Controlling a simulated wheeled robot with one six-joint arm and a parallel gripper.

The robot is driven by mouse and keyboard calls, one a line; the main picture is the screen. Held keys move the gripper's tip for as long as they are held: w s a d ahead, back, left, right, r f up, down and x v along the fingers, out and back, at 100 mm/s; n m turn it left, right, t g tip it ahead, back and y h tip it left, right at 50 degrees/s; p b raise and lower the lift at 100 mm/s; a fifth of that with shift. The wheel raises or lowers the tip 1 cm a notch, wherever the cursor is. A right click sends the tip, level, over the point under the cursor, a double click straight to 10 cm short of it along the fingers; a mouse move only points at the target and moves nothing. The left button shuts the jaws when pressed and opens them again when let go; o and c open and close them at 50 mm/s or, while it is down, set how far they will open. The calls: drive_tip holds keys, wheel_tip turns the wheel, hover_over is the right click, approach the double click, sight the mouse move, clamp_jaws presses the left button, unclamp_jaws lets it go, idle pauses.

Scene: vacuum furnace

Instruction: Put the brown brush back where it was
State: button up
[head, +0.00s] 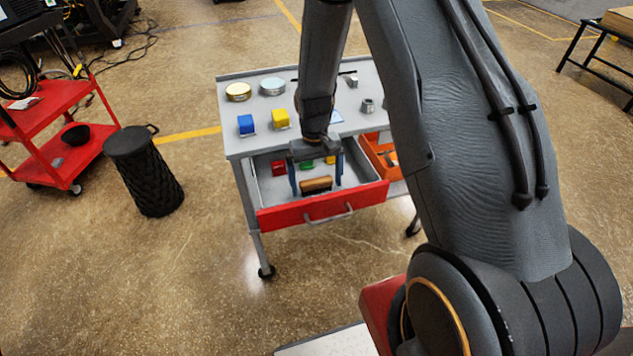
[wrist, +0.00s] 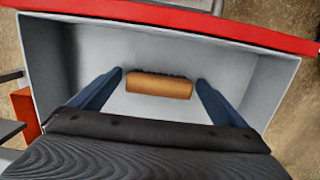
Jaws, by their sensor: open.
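The brown brush (head: 316,184) lies in the open drawer (head: 320,208) of the grey workbench, near the red drawer front. In the wrist view the brush (wrist: 159,85) lies crosswise on the drawer floor, its dark bristles along the far side. My gripper (head: 316,190) is over the drawer with its fingers pointing down. The blue fingers (wrist: 160,82) are spread to the left and right of the brush, with a gap at each end. I cannot tell how far the fingertips are above the drawer floor.
Red (head: 278,168), green (head: 306,164) and yellow blocks are deeper in the drawer. An orange bin (head: 380,155) is right of the drawer.

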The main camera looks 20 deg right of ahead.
sight(315, 178)
wheel_tip(315, 178, up, 11)
drive_tip(key=w+b, duration=0.1)
drive_tip(key=b, duration=0.2)
drive_tip(key=s+r+t, duration=0.1)
drive_tip(key=s+r, duration=0.2)
drive_tip(key=s, duration=0.6)
drive_tip(key=s+r+t, duration=0.1)
drive_tip(key=s+r, duration=0.2)
drive_tip(key=s, duration=0.6)
drive_tip(key=shift+r, duration=0.4)
